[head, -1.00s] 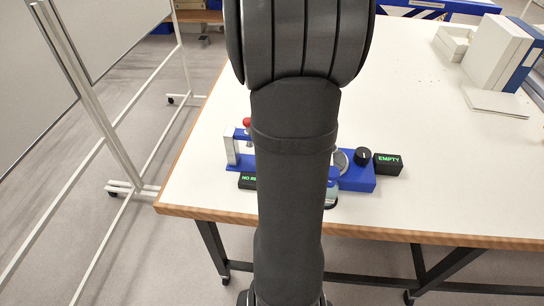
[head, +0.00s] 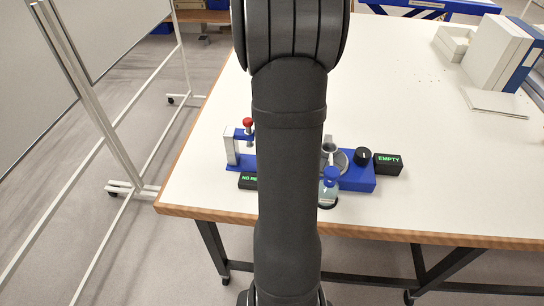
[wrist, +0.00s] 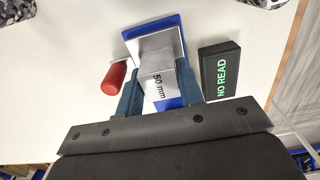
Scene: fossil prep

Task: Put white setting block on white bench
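The white setting block (wrist: 156,86), marked "50 mm", sits between the two fingers of my gripper (wrist: 158,78) in the wrist view. The fingers press close on its two sides, and I see no gap. A blue base (wrist: 166,103) lies below and beyond the block; whether the block touches it I cannot tell. In the head view my arm hides the gripper and the block. The white bench (head: 420,150) holds a blue gauge stand (head: 355,183), partly behind my arm.
A red knob (wrist: 113,78) stands left of the block, and a black "NO READ" display (wrist: 221,72) lies right. A blue-capped bottle (head: 329,186), a black dial (head: 362,156) and an "EMPTY" display (head: 388,164) stand near the stand's right end. The bench's middle and right front are clear.

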